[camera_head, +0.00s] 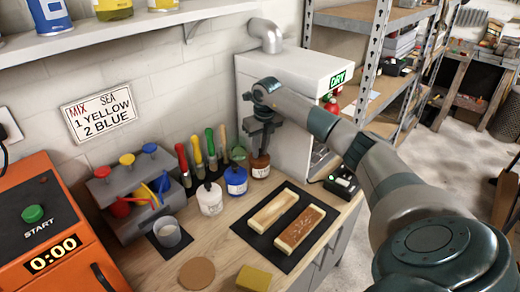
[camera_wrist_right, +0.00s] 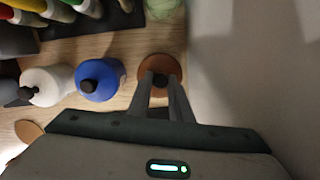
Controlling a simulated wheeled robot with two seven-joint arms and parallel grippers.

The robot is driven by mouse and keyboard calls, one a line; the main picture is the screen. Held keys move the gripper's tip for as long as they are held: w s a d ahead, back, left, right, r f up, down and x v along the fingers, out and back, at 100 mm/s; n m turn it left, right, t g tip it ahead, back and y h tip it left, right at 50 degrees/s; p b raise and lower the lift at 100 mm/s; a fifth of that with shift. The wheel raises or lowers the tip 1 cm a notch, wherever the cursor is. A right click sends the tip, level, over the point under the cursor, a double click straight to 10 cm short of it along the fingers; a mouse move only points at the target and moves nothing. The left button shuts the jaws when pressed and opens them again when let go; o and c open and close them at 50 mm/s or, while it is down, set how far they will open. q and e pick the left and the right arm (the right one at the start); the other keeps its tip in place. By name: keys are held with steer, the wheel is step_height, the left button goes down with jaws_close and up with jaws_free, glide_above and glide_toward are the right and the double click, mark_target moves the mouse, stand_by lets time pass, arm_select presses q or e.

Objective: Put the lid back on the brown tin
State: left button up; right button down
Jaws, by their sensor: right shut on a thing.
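The brown tin (camera_head: 260,169) stands at the back of the bench, at the right end of a row of tins, beside the grey cabinet. My right gripper (camera_head: 262,148) points down right above it. In the right wrist view the fingers (camera_wrist_right: 160,82) are shut on a small black knob (camera_wrist_right: 160,80), which sits over the middle of the round brown top (camera_wrist_right: 158,64). The fingers hide part of the knob, and I cannot tell whether the lid rests on the tin or is slightly above it. My left gripper is not in view.
A blue tin (camera_head: 236,181) stands close on the left, with a white tin (camera_head: 209,200) beyond it. Brushes (camera_head: 197,153) stand behind. The grey cabinet (camera_head: 300,95) is close on the right. A black mat (camera_head: 256,237) with two framed boards lies in front.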

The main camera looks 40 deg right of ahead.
stand_by(0.9)
steer(key=c, duration=1)
jaws_free()
steer(key=shift+f, duration=0.1)
steer(key=shift+c, duration=0.2)
steer(key=shift+r+p, duration=2.05)
steer(key=shift+r, duration=1.5)
jaws_close()
steer(key=shift+f+b, duration=1.45)
steer(key=shift+f, duration=0.9)
steer(key=shift+r, duration=0.15)
